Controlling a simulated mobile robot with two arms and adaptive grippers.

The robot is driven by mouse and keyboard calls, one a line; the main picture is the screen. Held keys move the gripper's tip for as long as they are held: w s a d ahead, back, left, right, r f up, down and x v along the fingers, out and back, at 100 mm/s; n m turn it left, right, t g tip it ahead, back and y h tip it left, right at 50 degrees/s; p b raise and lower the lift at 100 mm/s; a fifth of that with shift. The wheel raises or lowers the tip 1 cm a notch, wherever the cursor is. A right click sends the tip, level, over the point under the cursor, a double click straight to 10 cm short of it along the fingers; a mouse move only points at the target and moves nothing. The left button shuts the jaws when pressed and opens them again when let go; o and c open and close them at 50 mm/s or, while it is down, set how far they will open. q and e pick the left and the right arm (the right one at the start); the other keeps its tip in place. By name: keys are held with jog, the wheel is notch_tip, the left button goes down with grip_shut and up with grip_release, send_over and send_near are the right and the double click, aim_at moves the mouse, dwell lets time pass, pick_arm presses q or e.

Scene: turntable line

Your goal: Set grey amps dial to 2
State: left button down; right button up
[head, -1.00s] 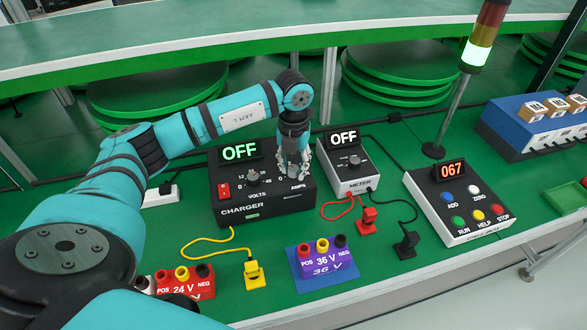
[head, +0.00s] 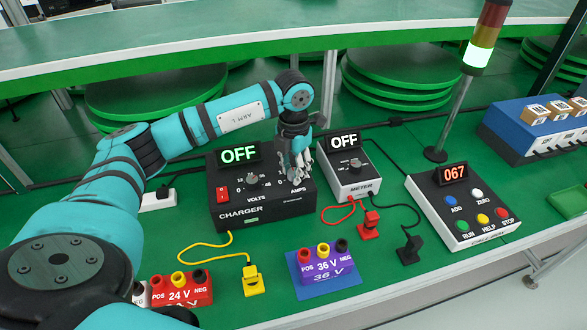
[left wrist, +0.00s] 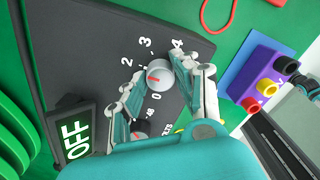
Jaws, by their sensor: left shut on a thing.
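The black charger (head: 228,197) stands on the green bench, with its display reading OFF. Its grey amps dial (left wrist: 159,73) shows in the left wrist view, with 0, 2, 3 and 4 printed around it. A small red mark on the dial's face lies on the side between 0 and 2, close to one finger; its exact setting is hard to read. My left gripper (head: 298,174) reaches down onto the charger's right side and is shut on the dial, one finger on each side (left wrist: 164,80). In the head view the gripper hides the dial. My right gripper is not in view.
The volts dial (head: 252,180) and red switch (head: 222,194) are beside the gripper on the charger. The meter (head: 350,178) stands close on the right. Yellow (head: 254,281), red and black plugs, a red 24 V block (head: 181,293) and a purple 36 V block (head: 323,267) lie in front.

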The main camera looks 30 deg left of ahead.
pick_arm(q)
jog(key=shift+w+r, duration=0.1)
jog(key=shift+r, duration=0.05)
jog(key=c, duration=1)
grip_release()
notch_tip(320, 180, up, 12)
jog(key=shift+f, duration=0.1)
